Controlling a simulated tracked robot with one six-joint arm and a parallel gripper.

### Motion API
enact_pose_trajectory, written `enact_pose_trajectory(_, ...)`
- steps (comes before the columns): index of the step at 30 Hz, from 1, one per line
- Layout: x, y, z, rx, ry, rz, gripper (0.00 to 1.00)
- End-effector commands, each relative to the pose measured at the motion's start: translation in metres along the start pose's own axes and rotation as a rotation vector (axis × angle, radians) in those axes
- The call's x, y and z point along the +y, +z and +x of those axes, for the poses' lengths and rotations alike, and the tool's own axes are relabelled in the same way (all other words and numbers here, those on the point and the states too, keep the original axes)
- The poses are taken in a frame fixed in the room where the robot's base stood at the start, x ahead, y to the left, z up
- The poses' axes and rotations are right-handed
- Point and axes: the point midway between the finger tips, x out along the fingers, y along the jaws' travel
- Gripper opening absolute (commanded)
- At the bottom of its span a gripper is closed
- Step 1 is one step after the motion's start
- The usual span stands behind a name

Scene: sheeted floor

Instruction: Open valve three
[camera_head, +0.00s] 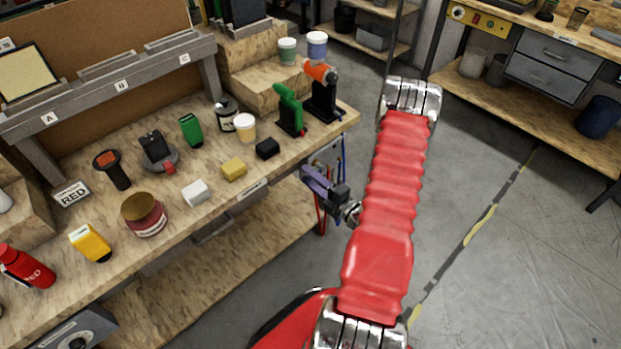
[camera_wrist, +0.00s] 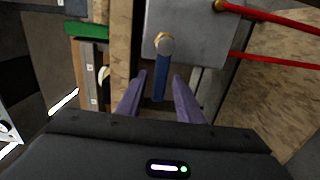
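In the wrist view, a blue lever (camera_wrist: 159,84) hangs straight down from a brass-coloured nut (camera_wrist: 165,42) on a grey metal box (camera_wrist: 195,38). I take it for a valve handle; no number can be read. My gripper (camera_wrist: 161,79) is open, its purple fingers on either side of the lever's lower part. Contact cannot be told. In the head view my gripper (camera_head: 318,183) is at the right end of the workbench, partly hiding the panel there, where blue and red lines (camera_head: 341,152) show.
Red hoses (camera_wrist: 265,15) run right from the box in the wrist view. A wooden post (camera_wrist: 120,55) stands close on its left. In the head view the workbench (camera_head: 285,160) carries tools, cups and blocks. The concrete floor (camera_head: 490,260) on the right is clear.

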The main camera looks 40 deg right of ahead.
Motion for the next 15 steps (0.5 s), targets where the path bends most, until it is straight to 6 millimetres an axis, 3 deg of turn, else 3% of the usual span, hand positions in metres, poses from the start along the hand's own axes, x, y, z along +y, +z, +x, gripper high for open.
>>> enact_pose_trajectory(15,-0.0004,-0.0001,-0.0004,0.0,-0.001,0.001,0.0)
